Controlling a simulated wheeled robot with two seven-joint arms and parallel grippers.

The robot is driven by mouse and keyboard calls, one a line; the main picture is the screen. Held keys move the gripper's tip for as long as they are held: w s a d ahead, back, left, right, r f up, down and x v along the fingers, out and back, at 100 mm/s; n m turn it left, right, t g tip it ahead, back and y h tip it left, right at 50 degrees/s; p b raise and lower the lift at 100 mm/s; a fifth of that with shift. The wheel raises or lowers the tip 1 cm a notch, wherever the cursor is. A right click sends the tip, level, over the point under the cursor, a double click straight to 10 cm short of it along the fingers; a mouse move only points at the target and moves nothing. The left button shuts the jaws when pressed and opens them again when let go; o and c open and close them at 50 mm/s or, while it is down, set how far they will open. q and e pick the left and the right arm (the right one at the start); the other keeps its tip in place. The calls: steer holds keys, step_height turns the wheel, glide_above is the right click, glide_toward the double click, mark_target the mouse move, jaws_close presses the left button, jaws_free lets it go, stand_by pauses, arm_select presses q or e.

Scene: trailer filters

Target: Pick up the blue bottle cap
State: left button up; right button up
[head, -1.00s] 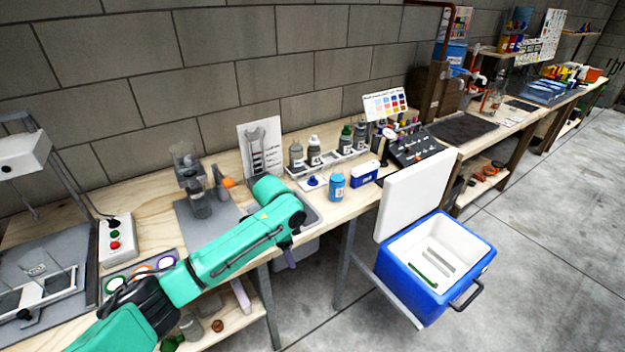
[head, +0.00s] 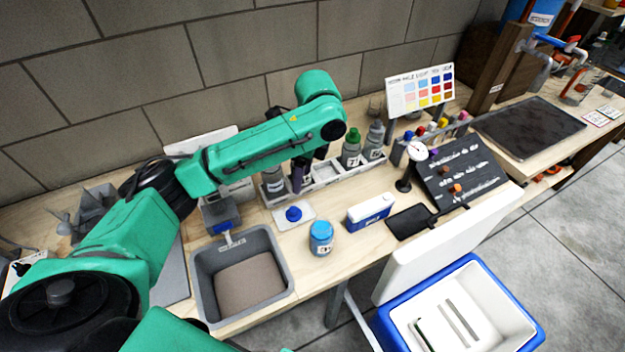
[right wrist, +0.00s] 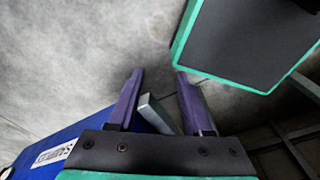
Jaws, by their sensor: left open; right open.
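The blue bottle cap (head: 293,213) lies on a small white pad (head: 308,219) on the bench, right of the grey sink. A light-blue jar (head: 321,238) with a blue lid stands just right of it. My left arm reaches over the bench from the left. My left gripper (head: 308,172) hangs from its end, partly hidden by the arm, with purple fingers pointing down among the bottles behind the cap. It is apart from the cap. My right gripper (right wrist: 160,74) is open and empty in the right wrist view, above the grey floor.
A grey basin (head: 205,290) is sunk left of the cap. Bottles (head: 351,150) stand in a white rack behind. A blue-and-white box (head: 369,212) and a gauge (head: 415,152) stand to the right. An open blue cooler (head: 530,335) is at front right; its blue side shows in the right wrist view (right wrist: 30,165).

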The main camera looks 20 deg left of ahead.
arm_select(q)
steer(key=w, duration=0.1)
glide_above(293, 209)
steer(key=s+d, duration=0.1)
steer(key=d, duration=0.1)
step_height(293, 209, down, 7)
steer(key=f, duration=0.2)
steer(key=w+a+f+p, duration=0.1)
steer(key=f+p, duration=0.1)
steer(key=f, duration=0.1)
steer(key=shift+w+a+f, duration=0.15)
steer(key=shift+a+f, duration=0.15)
steer(key=shift+f, duration=0.05)
steer(key=shift+a+f, duration=0.1)
steer(key=shift+f, duration=0.35)
steer(key=c, duration=0.3)
jaws_close()
arm_select(e)
steer(key=shift+s+d+r, duration=0.15)
steer(key=shift+s+r, duration=0.2)
steer(key=shift+r, duration=0.2)
steer(key=shift+s+d+r, duration=0.15)
steer(key=shift+s+r, duration=0.15)
steer(key=shift+r, duration=0.25)
